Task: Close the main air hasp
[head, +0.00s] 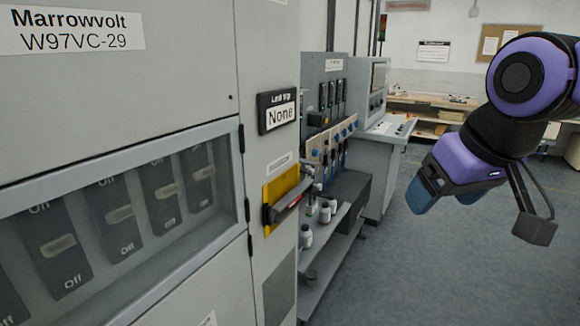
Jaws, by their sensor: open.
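A yellow plate (284,200) is mounted on the grey cabinet's narrow front panel, below the "Last trip" sign. My gripper (425,192), purple with blue fingertips, is open in the air at the right, well apart from the yellow plate. Nothing shows in its jaws.
Windowed breaker switches (120,215) fill the cabinet (120,90) at left. Beyond it stands a grey unit (322,75) with blue hoses and a shelf of small white jars (325,213). A console (385,140) is behind. The grey floor (430,270) at right is clear.

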